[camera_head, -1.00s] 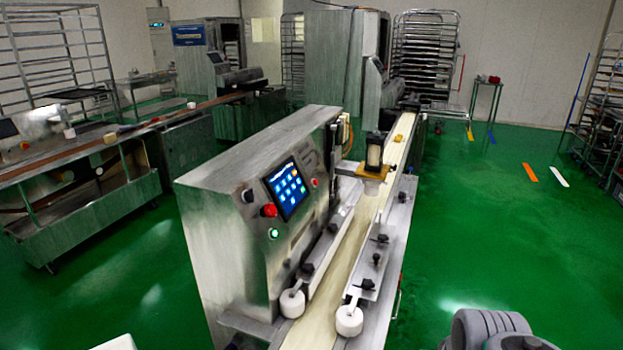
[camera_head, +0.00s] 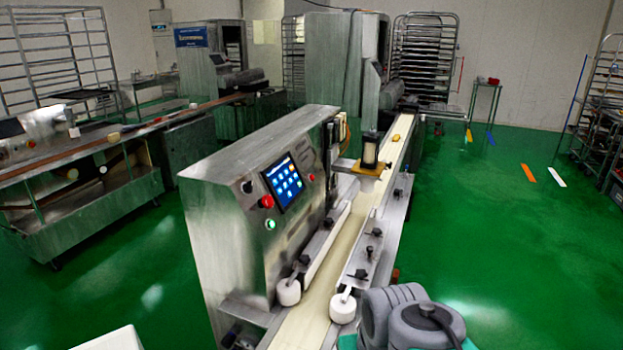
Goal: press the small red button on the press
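The press (camera_head: 235,215) is a grey metal machine in the middle of the head view, standing along a pale conveyor belt (camera_head: 325,300). Its sloped front panel carries a lit blue touchscreen (camera_head: 284,183). A small red button (camera_head: 311,177) sits just right of the screen. A larger red knob (camera_head: 266,201) is left of the screen, with a green lit button (camera_head: 270,225) below it and a black knob (camera_head: 247,187) above. My grey arm links show at the lower right, right of the belt. My gripper's fingers are not visible, and nothing of mine touches the panel.
White rollers (camera_head: 289,291) and black clamp knobs line the belt. A black-and-white cylinder on a yellowish bracket (camera_head: 358,167) stands over the belt behind the panel. Another long machine (camera_head: 80,190) is at left. Racks stand at the back and far right. Green floor at right is open.

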